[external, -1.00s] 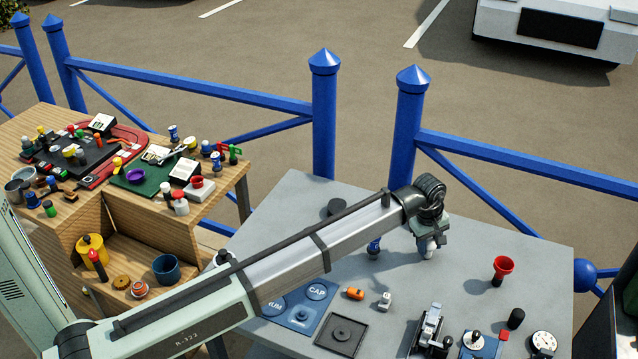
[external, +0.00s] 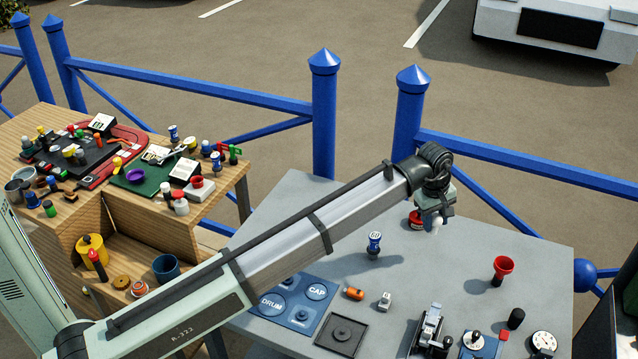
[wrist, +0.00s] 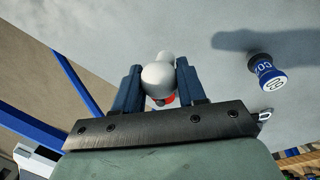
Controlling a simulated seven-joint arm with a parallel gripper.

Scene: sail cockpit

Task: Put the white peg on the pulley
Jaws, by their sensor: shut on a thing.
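My gripper (wrist: 160,86) is shut on the white peg (wrist: 163,72), whose rounded white end shows between the two dark blue fingers in the wrist view. In the external view my gripper (external: 435,212) hangs above the back part of the grey table, and the peg's pale tip (external: 437,224) points down from it. A red round piece (external: 416,220) shows just left of and partly behind my gripper. A bit of red (wrist: 165,101) also shows below the peg in the wrist view. I cannot tell for sure which piece is the pulley.
A blue-and-white spool (external: 374,244) stands left of my gripper; it also shows in the wrist view (wrist: 267,74). A red funnel-like cup (external: 502,269) stands to the right. A black square plate (external: 342,336) and blue mat (external: 293,307) lie in front. Blue railing runs behind.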

